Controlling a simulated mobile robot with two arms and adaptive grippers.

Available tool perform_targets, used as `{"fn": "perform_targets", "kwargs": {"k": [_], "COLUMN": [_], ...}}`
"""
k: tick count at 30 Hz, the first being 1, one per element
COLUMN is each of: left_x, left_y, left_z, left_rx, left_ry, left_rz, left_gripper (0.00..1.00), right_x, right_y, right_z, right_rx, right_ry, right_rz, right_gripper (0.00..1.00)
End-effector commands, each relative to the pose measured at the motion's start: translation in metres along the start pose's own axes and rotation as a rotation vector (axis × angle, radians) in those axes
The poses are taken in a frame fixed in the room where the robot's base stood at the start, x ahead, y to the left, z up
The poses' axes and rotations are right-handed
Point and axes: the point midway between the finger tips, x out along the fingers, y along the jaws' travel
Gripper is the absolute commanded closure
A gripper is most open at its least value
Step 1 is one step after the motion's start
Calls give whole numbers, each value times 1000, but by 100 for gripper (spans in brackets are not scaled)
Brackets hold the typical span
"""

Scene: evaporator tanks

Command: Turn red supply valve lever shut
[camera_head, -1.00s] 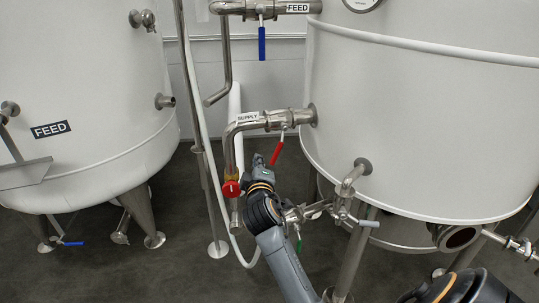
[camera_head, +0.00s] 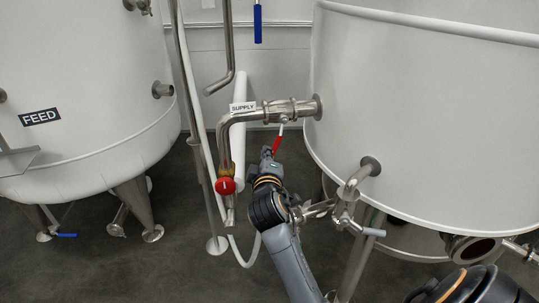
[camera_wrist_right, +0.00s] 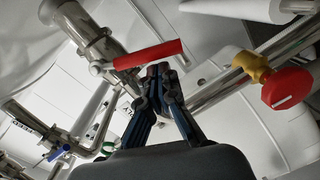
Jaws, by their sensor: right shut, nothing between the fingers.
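The red supply valve lever (camera_head: 278,144) hangs down from the valve (camera_head: 283,116) on the steel pipe labelled SUPPLY (camera_head: 243,107), slanting a little to the lower left. In the wrist view the lever (camera_wrist_right: 148,54) lies across the picture just beyond my fingertips. My right gripper (camera_head: 267,152) is shut and empty, close beside the lever's lower end. In the wrist view its fingertips (camera_wrist_right: 158,72) are together just below the red grip. Whether they touch it I cannot tell. My left gripper is not in view.
A red round knob on a brass fitting (camera_head: 226,185) sits left of my right gripper. A steel pipe fitting (camera_head: 345,205) stands close to the right of my arm. White tanks (camera_head: 420,110) rise on both sides. A blue lever (camera_head: 258,24) hangs above.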

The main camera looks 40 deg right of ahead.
Motion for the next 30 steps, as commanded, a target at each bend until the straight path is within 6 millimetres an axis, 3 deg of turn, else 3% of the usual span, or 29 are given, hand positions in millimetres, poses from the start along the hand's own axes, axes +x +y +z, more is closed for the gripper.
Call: {"fn": "perform_targets", "kwargs": {"k": [11,24,30], "left_x": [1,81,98], "left_y": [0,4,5], "left_z": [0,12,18], "left_rx": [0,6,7], "left_ry": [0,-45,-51], "left_rz": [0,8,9], "left_gripper": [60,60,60], "right_x": [0,6,9], "right_y": [0,-3,-4], "right_z": [1,28,39], "right_rx": [-13,-295,-408], "right_ry": [-1,-5,-4], "right_rz": [2,63,90], "right_gripper": [100,100,100]}}
